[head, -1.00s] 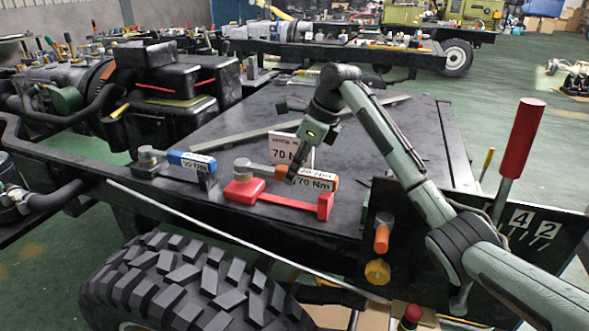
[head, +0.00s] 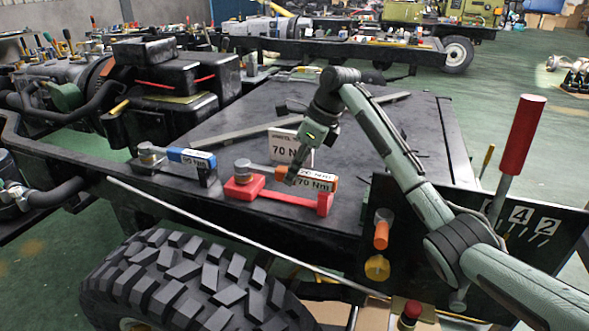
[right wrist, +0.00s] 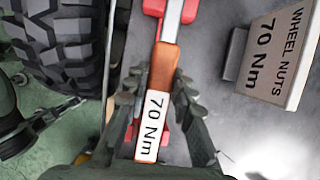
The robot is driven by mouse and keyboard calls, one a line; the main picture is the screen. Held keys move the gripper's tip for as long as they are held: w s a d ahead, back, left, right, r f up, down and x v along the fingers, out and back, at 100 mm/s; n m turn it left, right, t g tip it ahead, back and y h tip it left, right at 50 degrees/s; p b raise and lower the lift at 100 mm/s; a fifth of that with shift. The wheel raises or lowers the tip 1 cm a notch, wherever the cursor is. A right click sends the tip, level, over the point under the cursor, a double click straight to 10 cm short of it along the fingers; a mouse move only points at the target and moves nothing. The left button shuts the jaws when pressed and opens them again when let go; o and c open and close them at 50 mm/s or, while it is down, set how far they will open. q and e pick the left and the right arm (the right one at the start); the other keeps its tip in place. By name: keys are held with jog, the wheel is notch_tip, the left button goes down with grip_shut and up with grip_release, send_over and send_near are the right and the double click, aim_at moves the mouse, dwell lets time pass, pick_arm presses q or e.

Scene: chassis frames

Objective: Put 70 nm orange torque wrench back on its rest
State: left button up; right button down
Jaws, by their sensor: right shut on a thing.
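The orange torque wrench (head: 324,180) has a grey head and shaft and a white 70 Nm label; its handle also shows in the right wrist view (right wrist: 163,68). It lies lengthwise over the red rest (head: 281,200), its head over the left block and its handle near the right fork. I cannot tell whether it touches the fork. Parts of the rest show under it in the right wrist view (right wrist: 189,11). My right gripper (head: 295,178) is shut on the orange handle, with its fingers on both sides of it in the right wrist view (right wrist: 157,95). My left gripper is not in view.
A white 70 Nm sign (head: 283,146) stands just behind the wrench. A blue wrench (head: 191,159) lies on its own rest to the left. The black deck (head: 400,140) has free room behind. A large tyre (head: 190,285) stands in front.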

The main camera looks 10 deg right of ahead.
jog(key=shift+f, duration=0.2)
dwell(0.6)
jog(key=c, duration=1.3)
grip_release()
jog(key=shift+c, duration=0.2)
jog(key=shift+o, duration=0.7)
jog(key=shift+f, duration=0.1)
jog(key=shift+r, duration=3.55)
